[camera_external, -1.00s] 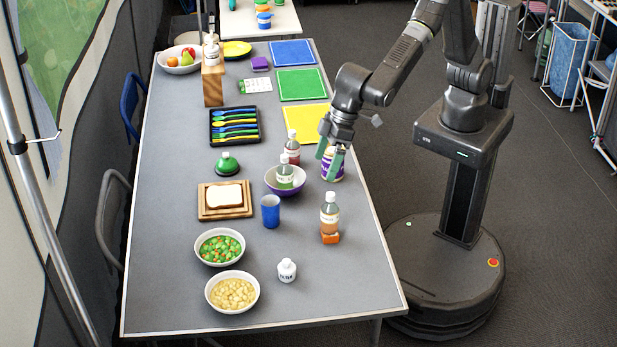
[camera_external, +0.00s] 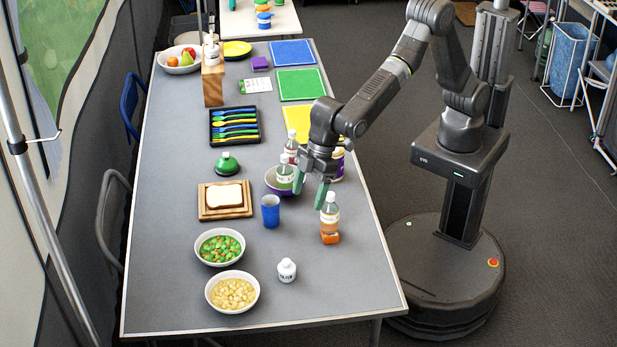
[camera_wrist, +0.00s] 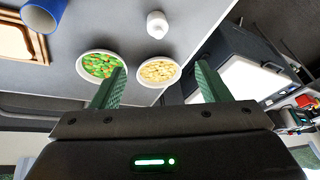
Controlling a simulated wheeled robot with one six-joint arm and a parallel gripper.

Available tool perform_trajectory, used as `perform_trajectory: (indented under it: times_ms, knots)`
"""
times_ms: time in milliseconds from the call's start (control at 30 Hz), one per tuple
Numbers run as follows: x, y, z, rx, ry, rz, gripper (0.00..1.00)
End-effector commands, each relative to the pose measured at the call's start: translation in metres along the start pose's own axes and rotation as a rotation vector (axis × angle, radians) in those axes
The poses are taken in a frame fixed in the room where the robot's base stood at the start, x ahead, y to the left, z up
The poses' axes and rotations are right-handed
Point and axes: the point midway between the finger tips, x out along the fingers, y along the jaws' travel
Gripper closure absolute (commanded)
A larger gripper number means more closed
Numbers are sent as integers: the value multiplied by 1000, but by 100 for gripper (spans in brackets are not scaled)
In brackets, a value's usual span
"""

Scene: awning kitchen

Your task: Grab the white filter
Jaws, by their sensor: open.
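The white filter (camera_external: 287,270) is a small white bottle with dark lettering. It stands upright near the front of the table, right of the two food bowls. It also shows at the top middle of the wrist view (camera_wrist: 157,25). My gripper (camera_external: 310,190) has green fingers, spread apart and empty. It hangs above the table beside the purple bowl, between it and the orange-based bottle, well behind the filter in the external view. In the wrist view my gripper (camera_wrist: 160,75) shows a wide gap with nothing between the fingers.
A bottle (camera_external: 329,212) on an orange block stands close right of my fingers. The purple bowl (camera_external: 277,188) with a bottle and a blue cup (camera_external: 270,211) are to the left. White bowls of peas (camera_external: 220,260) and chickpeas (camera_external: 255,288) are left of the filter. Table around the filter's right is clear.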

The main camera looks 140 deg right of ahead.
Motion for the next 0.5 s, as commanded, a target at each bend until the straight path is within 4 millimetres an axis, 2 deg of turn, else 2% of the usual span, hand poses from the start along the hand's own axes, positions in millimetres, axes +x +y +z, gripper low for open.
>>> perform_trajectory:
  times_ms: [33,200,333,500]
  knots:
    - [30,5,2,-63,-2,-13,31]
    - [68,12,-4,-283,-2,-57,31]
    - [82,15,-8,-386,4,-79,31]
    - [92,15,-10,-434,5,-90,31]
